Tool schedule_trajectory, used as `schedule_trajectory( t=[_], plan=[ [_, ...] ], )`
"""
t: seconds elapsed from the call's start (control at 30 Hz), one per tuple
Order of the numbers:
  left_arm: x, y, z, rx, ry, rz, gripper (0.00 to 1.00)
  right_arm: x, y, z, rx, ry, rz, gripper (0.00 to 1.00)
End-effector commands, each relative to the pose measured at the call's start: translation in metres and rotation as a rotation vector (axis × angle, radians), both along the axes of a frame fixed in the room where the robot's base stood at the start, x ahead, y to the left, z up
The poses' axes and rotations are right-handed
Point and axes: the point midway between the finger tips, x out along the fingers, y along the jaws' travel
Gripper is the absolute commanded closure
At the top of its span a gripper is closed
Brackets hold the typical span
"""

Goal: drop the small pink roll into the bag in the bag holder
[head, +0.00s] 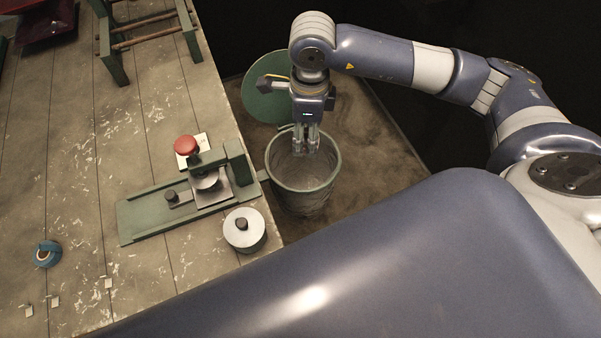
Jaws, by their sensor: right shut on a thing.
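The bag holder (272,182) is a round greenish-grey bin on the floor beside the table's right edge, with a grey bag (305,202) inside its rim. My right gripper (306,148) points down over the bin's mouth, near the back of the rim. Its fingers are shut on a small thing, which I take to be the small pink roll. It is mostly hidden between the fingers, and I cannot make out its colour. No pink roll shows elsewhere. My left gripper is not in view.
A green disc (262,102) stands behind the bin. On the table (60,150) are a green fixture (150,218), a red button (186,145), a round metal-topped pot (243,240), a blue tape roll (46,254) and a wooden-rod rack (150,40). Floor right of the bin is clear.

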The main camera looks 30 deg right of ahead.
Motion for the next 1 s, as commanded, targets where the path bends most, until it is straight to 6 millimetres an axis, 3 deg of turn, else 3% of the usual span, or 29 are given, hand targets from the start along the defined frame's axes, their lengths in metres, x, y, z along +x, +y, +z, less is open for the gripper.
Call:
schedule_trajectory(
  t=[0.4,0.6,0.8,1.0],
  plan=[
    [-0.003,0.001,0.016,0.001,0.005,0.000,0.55,0.009,-0.010,-0.018,-0.001,0.024,-0.779,0.77],
    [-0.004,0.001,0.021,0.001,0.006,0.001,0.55,0.011,-0.015,-0.027,-0.007,0.029,-1.073,0.77],
    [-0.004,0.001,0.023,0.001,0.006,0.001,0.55,0.012,-0.018,-0.032,-0.011,0.030,-1.213,0.77],
    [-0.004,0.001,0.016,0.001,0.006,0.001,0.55,0.012,-0.018,-0.041,-0.012,0.030,-1.233,0.77]
  ],
)
